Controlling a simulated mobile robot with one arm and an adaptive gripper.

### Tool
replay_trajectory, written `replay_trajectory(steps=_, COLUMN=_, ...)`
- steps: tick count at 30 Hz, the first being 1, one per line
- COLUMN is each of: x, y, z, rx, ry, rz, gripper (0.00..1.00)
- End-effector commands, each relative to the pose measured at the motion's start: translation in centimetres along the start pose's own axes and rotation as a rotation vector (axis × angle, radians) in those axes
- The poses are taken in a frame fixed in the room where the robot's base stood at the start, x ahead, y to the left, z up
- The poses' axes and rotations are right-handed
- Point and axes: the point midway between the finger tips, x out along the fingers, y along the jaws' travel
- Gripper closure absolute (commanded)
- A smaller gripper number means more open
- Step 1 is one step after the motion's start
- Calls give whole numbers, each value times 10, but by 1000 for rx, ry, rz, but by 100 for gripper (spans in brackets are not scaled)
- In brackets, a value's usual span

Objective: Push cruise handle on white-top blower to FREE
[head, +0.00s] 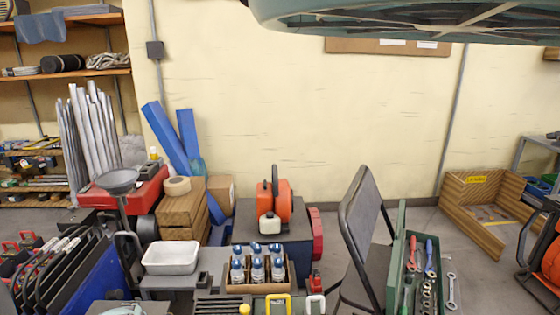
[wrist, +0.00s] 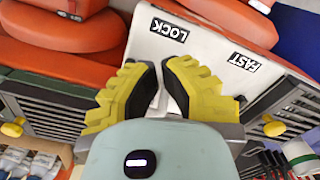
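In the wrist view, a white panel (wrist: 200,38) carries black labels reading LOCK (wrist: 170,30) and FAST (wrist: 242,61), both upside down. Orange housing parts (wrist: 60,25) lie beside it. My gripper (wrist: 160,66) is over this panel, its yellow ridged fingers angled together with a narrow gap at the tips. Pale surface shows between the fingers. I cannot tell whether a handle is between them or whether they touch the panel. No FREE label is visible. My gripper does not show clearly in the head view.
In the head view, a folding chair (head: 362,235) stands beside an open green toolbox (head: 398,250). A box of bottles (head: 268,284), a white tray (head: 171,257) and an orange machine with a white part (head: 283,200) stand nearby. Open floor shows at right.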

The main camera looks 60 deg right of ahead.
Motion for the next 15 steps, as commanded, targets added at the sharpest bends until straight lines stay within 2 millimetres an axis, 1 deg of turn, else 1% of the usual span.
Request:
replay_trajectory(steps=1, x=-4, y=-2, z=2, rx=-2, ry=0, rz=0, gripper=100)
replay_trajectory(steps=3, x=-6, y=-3, z=4, rx=-2, ry=0, rz=0, gripper=100)
replay_trajectory(steps=10, x=-10, y=-4, z=6, rx=-2, ry=1, rz=1, gripper=100)
replay_trajectory(steps=15, x=-25, y=-4, z=5, rx=-2, ry=3, rz=2, gripper=100)
